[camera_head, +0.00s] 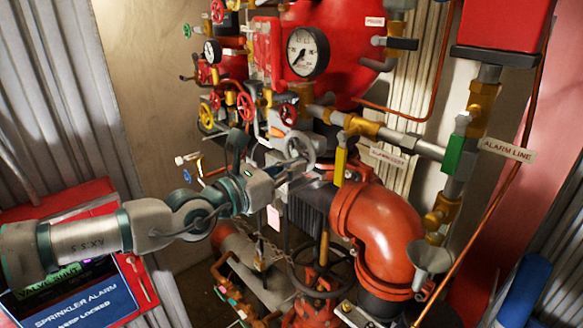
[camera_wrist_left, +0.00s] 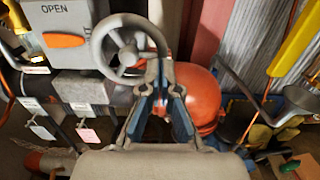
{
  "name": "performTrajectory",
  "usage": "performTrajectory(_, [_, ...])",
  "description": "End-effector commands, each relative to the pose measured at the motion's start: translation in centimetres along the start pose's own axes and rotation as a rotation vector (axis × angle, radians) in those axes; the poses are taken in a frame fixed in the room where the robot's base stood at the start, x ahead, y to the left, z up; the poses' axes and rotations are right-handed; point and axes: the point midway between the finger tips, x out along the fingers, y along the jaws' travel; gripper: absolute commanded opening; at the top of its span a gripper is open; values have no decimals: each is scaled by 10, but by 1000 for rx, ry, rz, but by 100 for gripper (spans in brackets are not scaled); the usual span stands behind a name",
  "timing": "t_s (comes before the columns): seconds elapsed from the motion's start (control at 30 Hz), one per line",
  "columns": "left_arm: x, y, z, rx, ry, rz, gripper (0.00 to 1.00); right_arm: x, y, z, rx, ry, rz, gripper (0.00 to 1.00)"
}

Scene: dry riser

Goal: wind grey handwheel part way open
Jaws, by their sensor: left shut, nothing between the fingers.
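The grey handwheel (camera_head: 300,149) is near the middle of the head view, on the side of a grey box on the pipework. In the left wrist view the handwheel (camera_wrist_left: 128,56) shows its spokes and round rim, upper left of centre. My left gripper (camera_head: 304,170) reaches in from the left, just below the wheel. In the left wrist view its fingers (camera_wrist_left: 162,72) come together at the tips, empty, and overlap the wheel's lower right rim. I cannot tell whether they touch it. My right gripper is not in view.
A grey box marked OPEN with an orange window (camera_wrist_left: 65,41) adjoins the wheel. A large orange elbow pipe (camera_head: 385,230) stands to the right, and a yellow lever (camera_head: 340,165) is close by. Red valves and a gauge (camera_head: 307,51) are above. A red alarm panel (camera_head: 75,290) is lower left.

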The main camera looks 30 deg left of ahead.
Motion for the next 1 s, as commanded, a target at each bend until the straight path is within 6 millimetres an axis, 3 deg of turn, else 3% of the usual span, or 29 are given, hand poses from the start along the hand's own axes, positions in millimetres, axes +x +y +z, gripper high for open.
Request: performTrajectory(1.0, [14, 3, 2, -4, -3, -3, 0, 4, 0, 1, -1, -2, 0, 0])
